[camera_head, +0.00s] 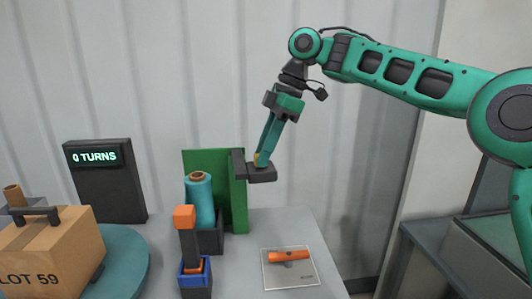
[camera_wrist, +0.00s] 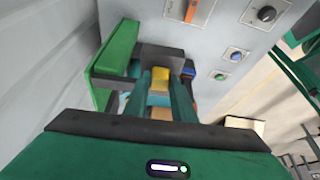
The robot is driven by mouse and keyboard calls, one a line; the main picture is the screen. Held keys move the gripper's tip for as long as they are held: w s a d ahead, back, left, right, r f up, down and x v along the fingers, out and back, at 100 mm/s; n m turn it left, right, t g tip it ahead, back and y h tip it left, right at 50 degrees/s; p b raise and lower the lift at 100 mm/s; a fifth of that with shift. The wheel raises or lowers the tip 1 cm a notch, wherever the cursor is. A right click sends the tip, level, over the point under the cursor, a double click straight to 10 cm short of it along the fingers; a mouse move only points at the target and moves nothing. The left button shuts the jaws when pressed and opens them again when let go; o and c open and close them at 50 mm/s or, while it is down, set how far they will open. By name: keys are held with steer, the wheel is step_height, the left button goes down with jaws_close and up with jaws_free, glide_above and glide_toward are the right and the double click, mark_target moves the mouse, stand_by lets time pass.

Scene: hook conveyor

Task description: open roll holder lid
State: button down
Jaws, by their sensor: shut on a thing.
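The roll holder has a green upright panel (camera_head: 232,190), a dark base and a teal film roll (camera_head: 200,200) standing on it. The roll's brown core top shows uncovered. The dark grey lid (camera_head: 262,174) sticks out at the panel's right side, apart from the roll. A small yellow grip piece (camera_wrist: 160,79) is on the lid. My gripper (camera_head: 262,158) points down at the lid and is shut on the yellow piece. In the wrist view my gripper (camera_wrist: 160,98) has its two teal fingers on either side of it. The fingers partly hide the lid and holder there.
An orange-topped post (camera_head: 186,235) stands in front of the roll. A cardboard box (camera_head: 50,255) sits on a round teal turntable (camera_head: 128,262), with a dark "0 TURNS" display (camera_head: 105,180) behind. An orange-handled panel (camera_head: 290,268) lies right. The wall is close behind.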

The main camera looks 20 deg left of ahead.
steer(key=shift+w+a+r, duration=0.1)
steer(key=shift+r, duration=0.15)
steer(key=c, duration=1.5)
jaws_free()
steer(key=shift+f, duration=0.1)
steer(key=shift+c, duration=0.2)
steer(key=shift+o, duration=0.3)
steer(key=v, duration=1)
steer(key=shift+w+r, duration=0.15)
steer(key=shift+r, duration=0.15)
